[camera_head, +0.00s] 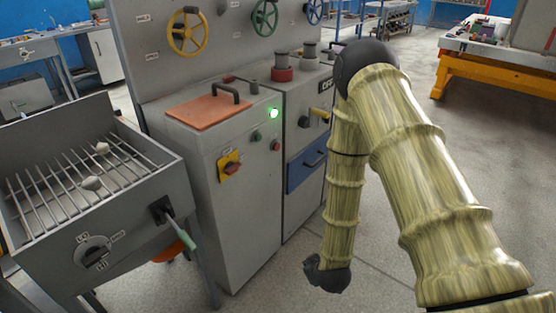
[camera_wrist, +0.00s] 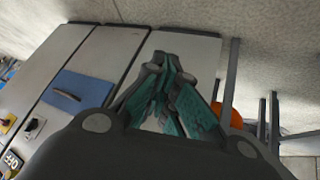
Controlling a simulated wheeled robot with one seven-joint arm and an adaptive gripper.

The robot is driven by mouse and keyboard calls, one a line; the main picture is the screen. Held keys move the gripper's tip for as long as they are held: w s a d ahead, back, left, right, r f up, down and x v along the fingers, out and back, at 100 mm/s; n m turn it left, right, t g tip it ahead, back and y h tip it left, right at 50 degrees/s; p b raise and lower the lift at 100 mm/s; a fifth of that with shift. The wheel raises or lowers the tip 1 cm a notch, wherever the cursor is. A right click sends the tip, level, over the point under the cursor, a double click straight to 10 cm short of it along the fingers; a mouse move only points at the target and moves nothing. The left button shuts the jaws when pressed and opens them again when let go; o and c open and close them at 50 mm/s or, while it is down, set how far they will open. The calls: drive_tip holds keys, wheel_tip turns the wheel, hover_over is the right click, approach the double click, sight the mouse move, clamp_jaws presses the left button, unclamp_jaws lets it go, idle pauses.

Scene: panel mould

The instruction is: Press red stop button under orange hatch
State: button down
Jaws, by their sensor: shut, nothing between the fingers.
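The orange hatch (camera_head: 209,110) lies flat and closed on top of the grey cabinet in the head view, with a dark handle (camera_head: 228,89) across it. No stop button shows under it; whatever is beneath is hidden. My gripper (camera_wrist: 166,62) is shut and empty in the wrist view, with its teal-padded fingers together. In the head view my arm hangs down right of the cabinets, its dark wrist end low near the floor. My gripper is well below the hatch and to its right, apart from it.
A lit green lamp (camera_head: 274,113) and a yellow-plated red switch (camera_head: 230,167) are on the cabinet front. A blue drawer (camera_head: 306,163) is beside them. A grill box (camera_head: 98,215) with metal bars stands at left. Valve wheels are on the back panel. Open floor lies right.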

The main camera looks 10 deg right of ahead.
sight(276, 146)
drive_tip(key=w+d+r+n+t+b, duration=0.1)
drive_tip(key=w+r+t+b, duration=0.15)
drive_tip(key=w, duration=0.45)
drive_tip(key=w+d+r+n+t+h+b, duration=0.1)
drive_tip(key=w+r+t+b, duration=0.1)
drive_tip(key=w+b, duration=0.3)
drive_tip(key=w+d+r+n+t+b, duration=0.1)
drive_tip(key=w+r+t+b, duration=0.15)
drive_tip(key=w, duration=0.55)
drive_tip(key=w+d+r+n+t+b, duration=0.1)
drive_tip(key=w+d+r+t+b, duration=0.1)
drive_tip(key=w+r, duration=0.2)
drive_tip(key=w+d+r+t+h+b, duration=0.1)
drive_tip(key=w+d+r+t+b, duration=0.1)
drive_tip(key=w+r, duration=0.3)
wheel_tip(276, 146, up, 4)
drive_tip(key=shift+w+n+h+b, duration=0.3)
drive_tip(key=shift+n+b, duration=0.1)
drive_tip(key=shift+b, duration=0.1)
drive_tip(key=shift+w+a, duration=0.1)
drive_tip(key=shift+a, duration=0.05)
drive_tip(key=w+a, duration=0.5)
drive_tip(key=w, duration=0.1)
drive_tip(key=shift+w+a+b, duration=0.15)
drive_tip(key=shift+w+b, duration=0.2)
drive_tip(key=shift+b, duration=0.1)
drive_tip(key=shift+w, duration=0.1)
drive_tip(key=shift+w+a, duration=0.25)
